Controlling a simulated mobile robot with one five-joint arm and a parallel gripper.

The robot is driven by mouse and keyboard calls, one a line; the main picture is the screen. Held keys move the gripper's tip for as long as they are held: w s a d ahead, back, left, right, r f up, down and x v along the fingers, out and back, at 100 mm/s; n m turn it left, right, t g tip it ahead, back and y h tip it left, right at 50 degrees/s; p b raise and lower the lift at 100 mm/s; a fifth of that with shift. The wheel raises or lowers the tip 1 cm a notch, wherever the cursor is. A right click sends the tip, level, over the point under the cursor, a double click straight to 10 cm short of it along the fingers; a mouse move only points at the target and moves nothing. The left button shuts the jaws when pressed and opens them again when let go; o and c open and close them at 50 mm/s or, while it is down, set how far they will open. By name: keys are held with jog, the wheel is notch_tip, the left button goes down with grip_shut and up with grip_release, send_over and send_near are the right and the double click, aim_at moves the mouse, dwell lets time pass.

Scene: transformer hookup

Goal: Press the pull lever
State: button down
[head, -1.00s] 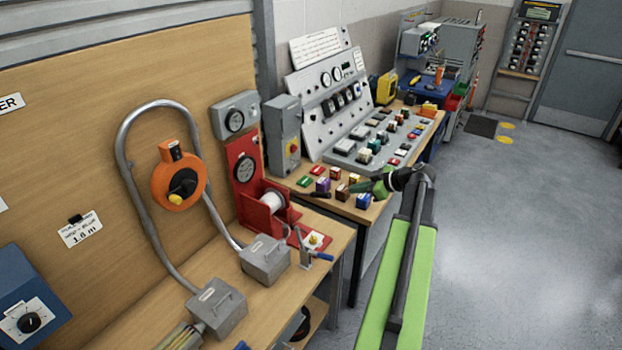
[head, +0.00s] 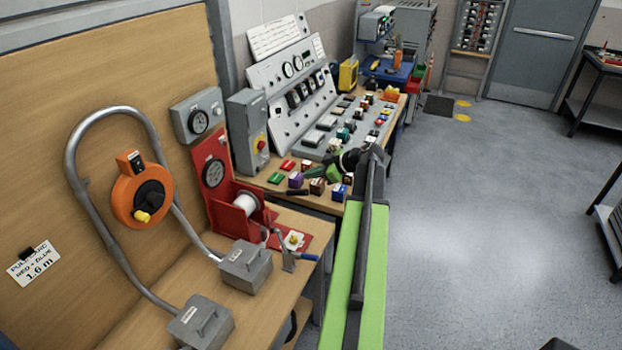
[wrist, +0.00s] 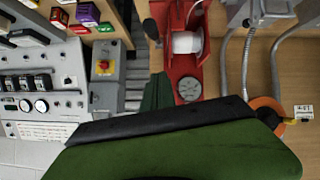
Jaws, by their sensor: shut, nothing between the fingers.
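The likely pull lever (head: 288,250) is a small grey bracket with a blue-tipped handle. It stands on the near bench's right end, beside the red wire-spool stand (head: 228,203). My gripper (head: 328,175) is shut and empty. In the head view it shows above and beyond the lever, in front of the colored blocks, apart from the lever. In the wrist view green and black parts of my gripper (wrist: 158,92) fill the lower middle, with the red spool stand (wrist: 187,62) just past them. I cannot make out the lever clearly in the wrist view.
A grey switch box (head: 247,135) stands behind the spool. A control console (head: 300,95) and colored blocks (head: 296,180) fill the farther bench.

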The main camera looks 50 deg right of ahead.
jog(key=b, duration=0.4)
send_over(300, 191)
jog(key=a, duration=0.1)
notch_tip(300, 191, down, 5)
jog(key=f+b, duration=0.3)
jog(key=shift+w+d, duration=0.2)
jog(key=shift+d, duration=0.05)
jog(key=shift+s+d+f+b, duration=0.2)
jog(key=shift+s+f+b, duration=0.1)
jog(key=shift+b, duration=0.1)
jog(key=shift+r, duration=0.1)
